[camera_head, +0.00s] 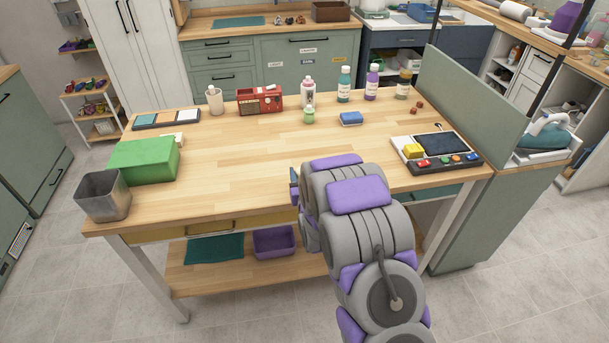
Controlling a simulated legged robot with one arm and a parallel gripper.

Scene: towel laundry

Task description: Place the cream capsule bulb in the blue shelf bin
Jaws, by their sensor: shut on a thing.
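My gripper (294,187) is mostly hidden behind my grey and purple arm, over the table's front edge. Only a small dark part of it shows. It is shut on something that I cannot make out. I cannot pick out the cream capsule bulb. No bin is plainly the blue shelf bin. A purple bin (274,241) sits on the lower shelf (235,275) under the table, below and left of my gripper. A flat teal piece (215,247) lies left of that bin.
The wooden table (235,160) is clear in its middle. A green block (143,160) and metal cup (103,195) stand at left. A red box (260,100) and several bottles line the back. A control panel (437,152) and green partition (470,98) are at right.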

